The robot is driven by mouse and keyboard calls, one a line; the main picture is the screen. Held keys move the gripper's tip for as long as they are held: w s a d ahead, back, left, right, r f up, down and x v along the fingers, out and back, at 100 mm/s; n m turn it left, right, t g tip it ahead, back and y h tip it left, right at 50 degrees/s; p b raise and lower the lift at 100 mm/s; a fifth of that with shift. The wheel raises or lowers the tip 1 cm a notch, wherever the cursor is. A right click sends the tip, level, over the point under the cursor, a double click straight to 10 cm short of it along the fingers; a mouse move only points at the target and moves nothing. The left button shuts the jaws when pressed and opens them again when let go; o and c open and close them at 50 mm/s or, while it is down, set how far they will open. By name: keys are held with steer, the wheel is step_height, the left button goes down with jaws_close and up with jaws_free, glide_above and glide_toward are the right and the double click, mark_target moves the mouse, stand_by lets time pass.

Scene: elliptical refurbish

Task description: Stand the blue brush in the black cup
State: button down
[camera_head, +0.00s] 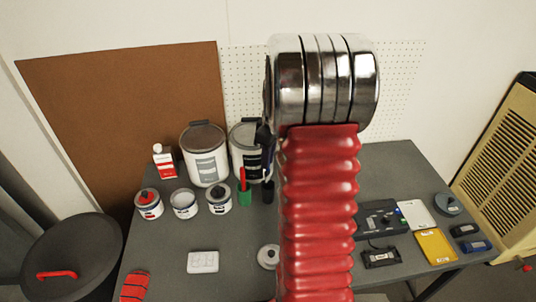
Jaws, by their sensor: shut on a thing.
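My gripper (264,134) shows only as a dark part at the left edge of my raised arm, at the back of the table. It is shut, and a narrow dark blue strip below it looks like the blue brush (268,163); the arm hides most of both. The black cup (267,192) stands on the table just below, right of a green cup (244,198). The arm covers part of this area, and I cannot tell whether the brush's lower end is inside the black cup or above it.
A red brush (242,178) stands in the green cup. Two large paint buckets (204,158) stand behind, with small cans (184,205) to the left. A white block (203,262) lies in front. A black device (382,220) and a yellow case (436,246) lie right.

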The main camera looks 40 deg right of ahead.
mark_target(268, 170)
steer(key=shift+s+f, duration=0.1)
steer(key=shift+f, duration=2.8)
steer(key=c, duration=1.6)
jaws_free()
steer(key=shift+c, duration=0.2)
steer(key=shift+r, duration=0.1)
step_height(268, 170, up, 13)
steer(key=s, duration=0.1)
steer(key=shift+s+d+r, duration=0.2)
steer(key=shift+s+d, duration=0.05)
steer(key=shift+d, duration=0.1)
